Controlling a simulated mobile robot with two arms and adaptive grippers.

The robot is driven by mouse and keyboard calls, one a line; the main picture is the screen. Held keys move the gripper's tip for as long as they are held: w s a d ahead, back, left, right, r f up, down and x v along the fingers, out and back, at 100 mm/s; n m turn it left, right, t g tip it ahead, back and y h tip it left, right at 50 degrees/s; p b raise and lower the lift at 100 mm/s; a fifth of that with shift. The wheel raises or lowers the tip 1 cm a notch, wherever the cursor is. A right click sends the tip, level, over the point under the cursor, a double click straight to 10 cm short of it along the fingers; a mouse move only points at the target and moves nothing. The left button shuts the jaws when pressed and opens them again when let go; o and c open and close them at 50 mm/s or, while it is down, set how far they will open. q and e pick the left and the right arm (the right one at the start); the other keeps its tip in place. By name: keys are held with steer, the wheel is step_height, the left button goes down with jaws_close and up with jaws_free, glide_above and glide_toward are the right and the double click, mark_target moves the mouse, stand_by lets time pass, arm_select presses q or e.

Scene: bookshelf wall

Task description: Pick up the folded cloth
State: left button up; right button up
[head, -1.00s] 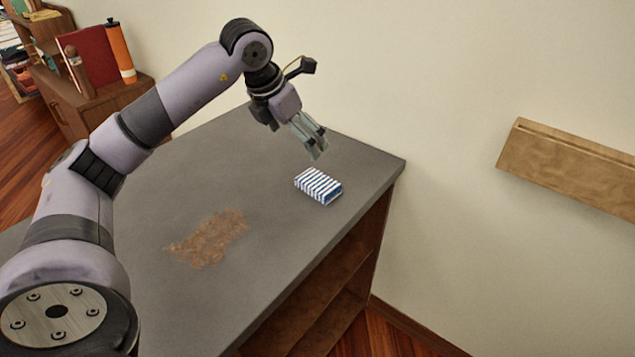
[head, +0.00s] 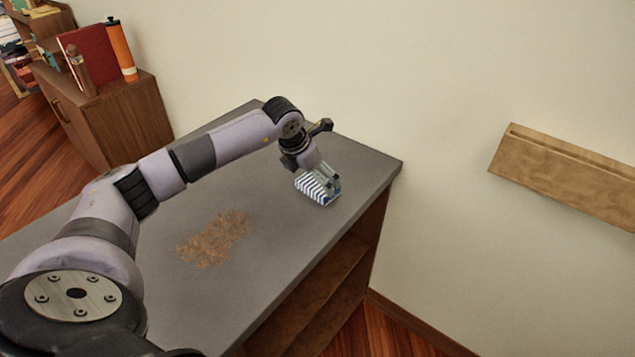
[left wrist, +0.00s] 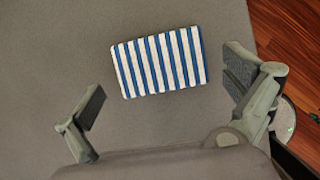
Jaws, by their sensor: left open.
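The folded cloth (head: 314,189), striped blue and white, lies flat on the grey tabletop near its far right corner. In the left wrist view the cloth (left wrist: 160,62) lies just ahead of the fingers, slightly turned, its whole top showing. My left gripper (head: 330,188) is open and low over the cloth, covering part of it in the head view. In the left wrist view the two fingers of the left gripper (left wrist: 165,92) stand wide apart with nothing between their pads. I cannot tell whether a fingertip touches the cloth. My right gripper is not in view.
A brown stain or crumb patch (head: 213,238) marks the grey tabletop (head: 270,260), which is otherwise clear. The wall stands close behind the table, with a wooden ledge (head: 565,175) at right. A brown cabinet (head: 120,120) bears a red book (head: 88,55) and an orange bottle (head: 121,50).

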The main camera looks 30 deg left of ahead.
mark_target(316, 184)
arm_select(q)
steer(key=shift+x, duration=1.3)
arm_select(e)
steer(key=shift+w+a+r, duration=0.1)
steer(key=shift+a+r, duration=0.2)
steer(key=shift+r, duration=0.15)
arm_select(q)
steer(key=shift+c, duration=0.5)
steer(key=shift+r, duration=0.1)
steer(key=c, duration=0.8)
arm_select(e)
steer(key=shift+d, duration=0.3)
arm_select(q)
steer(key=shift+o, duration=0.2)
step_height(316, 184, up, 20)
steer(key=b, duration=0.3)
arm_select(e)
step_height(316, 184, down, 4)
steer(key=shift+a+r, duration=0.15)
